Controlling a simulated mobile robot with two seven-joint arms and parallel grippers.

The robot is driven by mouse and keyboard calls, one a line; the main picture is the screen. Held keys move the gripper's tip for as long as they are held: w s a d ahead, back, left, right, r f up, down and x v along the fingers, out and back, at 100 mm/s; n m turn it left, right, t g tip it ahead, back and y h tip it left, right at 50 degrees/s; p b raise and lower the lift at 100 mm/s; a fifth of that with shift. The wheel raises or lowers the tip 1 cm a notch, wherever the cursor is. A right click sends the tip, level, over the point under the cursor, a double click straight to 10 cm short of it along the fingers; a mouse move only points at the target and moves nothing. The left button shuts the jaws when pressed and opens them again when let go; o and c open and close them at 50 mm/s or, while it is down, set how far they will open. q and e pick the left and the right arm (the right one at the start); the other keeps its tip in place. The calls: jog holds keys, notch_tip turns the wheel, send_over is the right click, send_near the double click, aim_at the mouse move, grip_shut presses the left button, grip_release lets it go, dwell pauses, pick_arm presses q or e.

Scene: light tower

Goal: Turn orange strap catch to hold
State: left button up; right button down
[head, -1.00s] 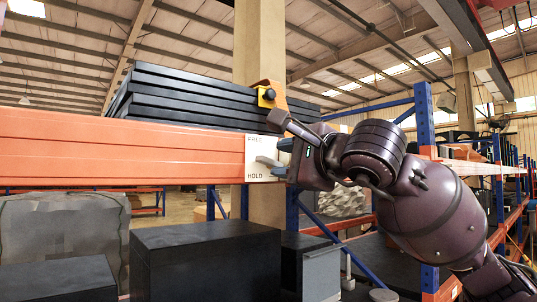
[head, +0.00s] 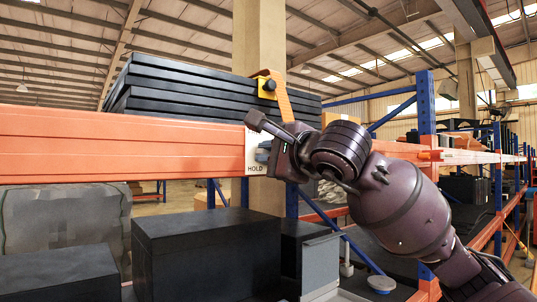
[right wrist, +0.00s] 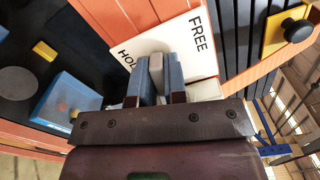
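The white FREE/HOLD plate (head: 251,145) is on the orange beam. It also shows in the right wrist view (right wrist: 182,45), where both words are partly or wholly readable. A pale grey catch lever (right wrist: 156,70) stands out from the plate between the two blue-grey fingers of my right gripper (right wrist: 160,82). The fingers sit close against both its sides and look shut on it. In the head view my right gripper (head: 268,154) is at the plate and hides most of the lever and the word FREE. The orange strap (head: 285,103) comes down over the stack above. My left gripper is not in view.
A black stack (head: 190,97) rests behind the orange beam (head: 110,145). A yellow bracket with a black knob (head: 268,85) is above the plate. Black boxes (head: 205,260) and a grey bin (head: 320,262) stand below. A blue rack post (head: 426,105) is at the right.

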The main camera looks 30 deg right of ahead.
jog(key=shift+f+b, duration=0.1)
jog(key=shift+b, duration=0.2)
jog(key=n+b, duration=0.1)
jog(key=b, duration=0.1)
jog(key=shift+f+n+b, duration=0.3)
jog(key=shift+n, duration=0.1)
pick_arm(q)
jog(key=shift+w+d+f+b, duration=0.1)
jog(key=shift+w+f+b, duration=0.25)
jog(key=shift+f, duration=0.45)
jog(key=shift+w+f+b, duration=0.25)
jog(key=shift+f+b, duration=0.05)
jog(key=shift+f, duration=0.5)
pick_arm(e)
jog(key=shift+n, duration=0.7)
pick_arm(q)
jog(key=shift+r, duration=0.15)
pick_arm(e)
jog(key=c, duration=1.2)
grip_release()
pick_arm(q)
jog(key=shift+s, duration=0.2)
pick_arm(e)
jog(key=shift+o, duration=0.2)
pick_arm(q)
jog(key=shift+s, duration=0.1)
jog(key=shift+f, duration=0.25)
